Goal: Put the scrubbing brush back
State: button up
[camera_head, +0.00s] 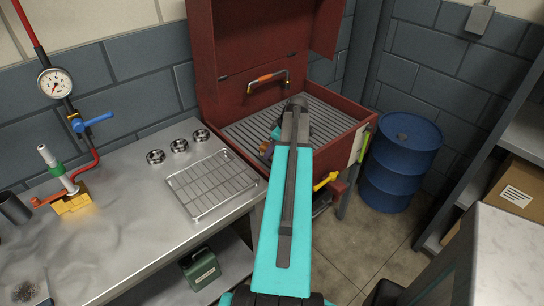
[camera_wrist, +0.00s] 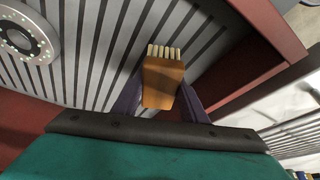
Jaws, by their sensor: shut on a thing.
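The scrubbing brush (camera_wrist: 164,82) shows in the wrist view as an orange-brown block with a row of cream bristles at its far end. My gripper (camera_wrist: 161,98) is shut on it, with a dark purple finger on each side. Behind the brush is the slatted grey grille of the open red washing cabinet (camera_head: 240,70). In the head view my turquoise arm reaches over this grille (camera_head: 325,112) and hides most of the gripper; the brush cannot be made out clearly there. Whether the brush touches the grille cannot be told.
The red lid stands raised, with an orange-gripped handle (camera_head: 268,78) in front of it. A yellow lever (camera_head: 326,181) sticks out at the front. A steel bench with a wire rack (camera_head: 212,184) is on the left. A blue drum (camera_head: 400,160) stands right of the cabinet.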

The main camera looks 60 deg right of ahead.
jog(key=shift+f, duration=0.15)
jog(key=shift+f+p, duration=0.55)
jog(key=shift+f, duration=1.25)
jog(key=shift+f, duration=0.15)
jog(key=o, duration=1.1)
jog(key=shift+r, duration=0.25)
jog(key=shift+b+v, duration=1.35)
jog(key=shift+v, duration=4.55)
